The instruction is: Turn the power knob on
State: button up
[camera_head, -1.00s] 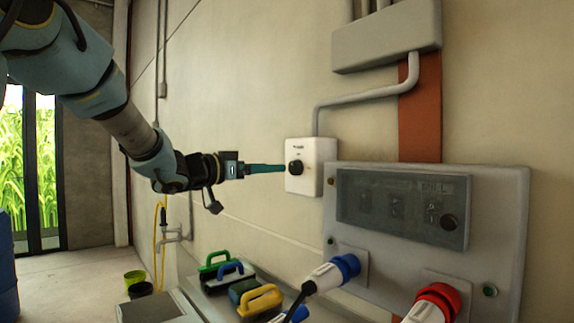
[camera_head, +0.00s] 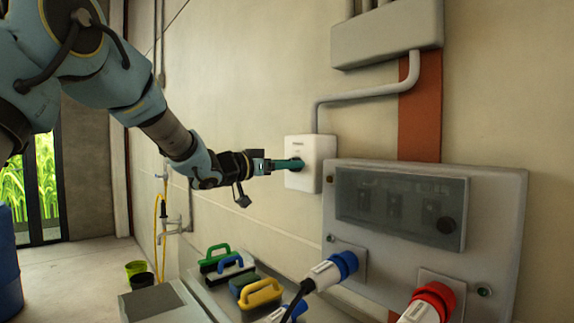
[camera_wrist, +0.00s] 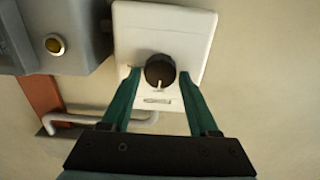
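The black round power knob (camera_wrist: 160,70) sits on a white wall box (camera_wrist: 190,38), which is also in the head view (camera_head: 322,160). In the wrist view the knob has a pale pointer line toward the bottom of the picture, near a small printed label. My gripper (camera_wrist: 159,76) has teal fingers, one on each side of the knob, with small gaps visible between each fingertip and the knob. It is open, with nothing held. In the head view my gripper (camera_head: 298,163) reaches the box front and hides the knob.
A grey control panel (camera_head: 345,270) with a dark window is mounted right of the box. A conduit (camera_head: 355,97) runs above the box. Several handled brushes (camera_head: 260,292) lie on a surface below.

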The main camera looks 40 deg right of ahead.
grip_shut()
jog(key=shift+f+m+b, duration=0.1)
jog(key=shift+m+b, duration=0.3)
jog(key=shift+s+f+m+b, duration=0.1)
jog(key=shift+m+b, duration=3.45)
jog(key=shift+m, duration=0.75)
jog(key=shift+s+f+m+b, duration=0.1)
jog(key=shift+m+b, duration=3.45)
jog(key=shift+m, duration=0.75)
